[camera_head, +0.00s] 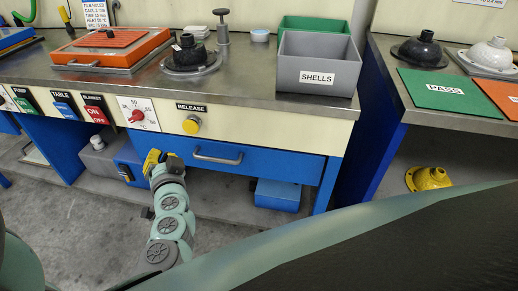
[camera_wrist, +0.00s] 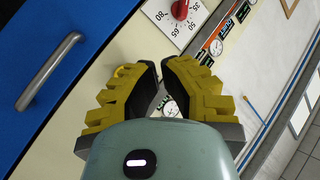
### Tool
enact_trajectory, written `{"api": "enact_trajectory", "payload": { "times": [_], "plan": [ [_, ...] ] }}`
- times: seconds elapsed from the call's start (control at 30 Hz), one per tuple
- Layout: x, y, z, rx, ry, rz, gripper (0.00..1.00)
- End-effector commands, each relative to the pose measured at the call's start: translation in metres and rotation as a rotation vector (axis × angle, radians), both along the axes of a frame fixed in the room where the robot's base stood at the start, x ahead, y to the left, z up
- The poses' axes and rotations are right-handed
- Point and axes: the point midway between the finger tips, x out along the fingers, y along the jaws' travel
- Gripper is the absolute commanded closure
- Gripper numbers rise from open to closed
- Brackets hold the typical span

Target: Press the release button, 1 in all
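A red dial (camera_head: 137,115) is left of the button, with BLANKET (camera_head: 95,107), TABLE (camera_head: 64,106) and PUMP switches beyond. A blue drawer with a metal handle (camera_head: 217,157) lies below. A grey SHELLS bin (camera_head: 318,64) stands on the bench above right.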

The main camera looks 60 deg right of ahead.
Motion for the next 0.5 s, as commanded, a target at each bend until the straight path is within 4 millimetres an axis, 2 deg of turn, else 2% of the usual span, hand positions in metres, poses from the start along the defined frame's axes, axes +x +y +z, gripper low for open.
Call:
{"api": "enact_trajectory", "payload": {
  "times": [0.27, 0.5],
  "plan": [
    [0.001, -0.005, 0.001, 0.0, 0.0, -0.003, 1.0],
    [0.011, -0.031, 0.003, -0.001, -0.001, -0.003, 1.0]
  ]
}}
